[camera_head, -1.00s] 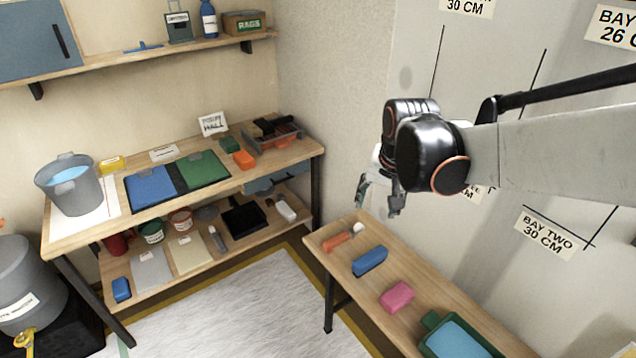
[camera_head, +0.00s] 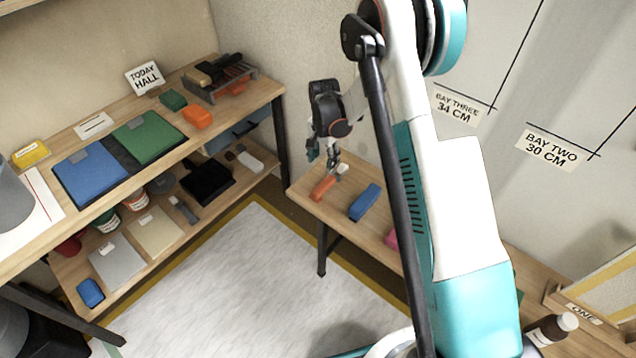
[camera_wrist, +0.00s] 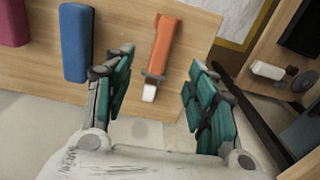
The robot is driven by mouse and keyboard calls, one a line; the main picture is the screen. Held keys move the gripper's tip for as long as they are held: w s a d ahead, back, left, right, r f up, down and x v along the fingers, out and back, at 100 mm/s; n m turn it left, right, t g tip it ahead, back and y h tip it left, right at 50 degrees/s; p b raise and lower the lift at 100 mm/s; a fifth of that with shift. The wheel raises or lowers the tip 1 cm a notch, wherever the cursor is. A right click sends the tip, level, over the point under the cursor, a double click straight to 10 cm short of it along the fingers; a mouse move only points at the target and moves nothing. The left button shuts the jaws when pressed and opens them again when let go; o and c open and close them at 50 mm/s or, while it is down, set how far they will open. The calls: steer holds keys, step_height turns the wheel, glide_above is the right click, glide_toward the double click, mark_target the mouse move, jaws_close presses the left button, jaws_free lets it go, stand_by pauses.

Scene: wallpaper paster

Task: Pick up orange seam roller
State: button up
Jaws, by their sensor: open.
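The orange seam roller (camera_head: 323,187) lies on the narrow wooden bench (camera_head: 351,226) at its far left end. It has an orange handle and a small white roller head. In the wrist view, the seam roller (camera_wrist: 161,45) lies with its white head toward my gripper, ahead of the gap between the fingers. My gripper (camera_wrist: 158,85) is open and empty, with one finger on each side of that gap. In the head view, my gripper (camera_head: 325,156) is just above and behind the roller. Nothing is held.
A blue block (camera_head: 364,202) lies beside the roller on the bench, and a pink block (camera_wrist: 14,22) lies beyond it. A wooden workbench (camera_head: 224,118) with a lower shelf stands to the left. The wall with bay labels (camera_head: 457,107) rises close behind the bench.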

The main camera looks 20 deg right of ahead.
step_height(320, 180, down, 2)
steer(key=b, duration=0.3)
glide_above(322, 186)
steer(key=f, duration=0.8)
steer(key=shift+s+a+f, duration=0.15)
steer(key=shift+a+f, duration=0.05)
steer(key=shift+f, duration=0.05)
steer(key=shift+w+d+f+b, duration=0.15)
steer(key=shift+f+b, duration=0.55)
steer(key=shift+f, duration=0.6)
steer(key=shift+w+f+b, duration=0.1)
steer(key=shift+f+b, duration=0.6)
steer(key=shift+f, duration=0.6)
steer(key=shift+f, duration=0.2)
steer(key=shift+c, duration=0.6)
steer(key=c, duration=0.7)
